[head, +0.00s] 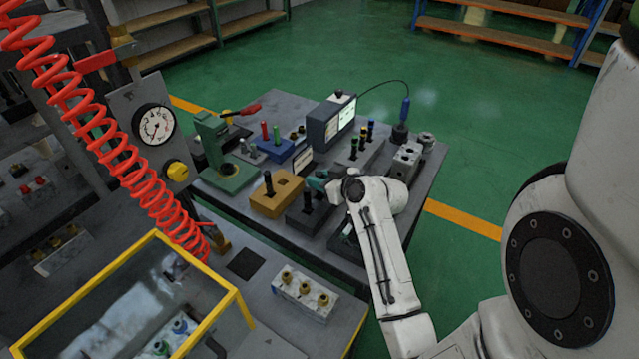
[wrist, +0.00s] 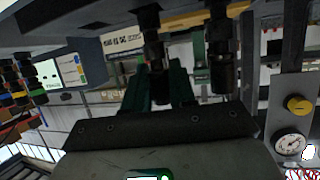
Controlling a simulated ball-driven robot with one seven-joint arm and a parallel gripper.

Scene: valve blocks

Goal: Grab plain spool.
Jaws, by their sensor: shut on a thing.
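My gripper (head: 318,183) has teal fingers and is low over the table, beside a dark block (head: 303,222) and right of a yellow block (head: 290,197). In the wrist view my gripper (wrist: 165,82) is shut on a black plain spool (wrist: 156,58), which stands between the fingers with no coloured band visible. Its lower end is hard to make out, so I cannot tell if it is still seated. A second black spool (wrist: 221,62) hangs beside it in the wrist view.
A grey block with colour-banded spools (head: 362,151) and a monitor (head: 331,122) stand behind my gripper. A metal valve block (head: 406,160) is to the right. A green press (head: 222,160) stands left. A yellow-framed case (head: 124,258) and red coiled hose (head: 108,130) are nearer.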

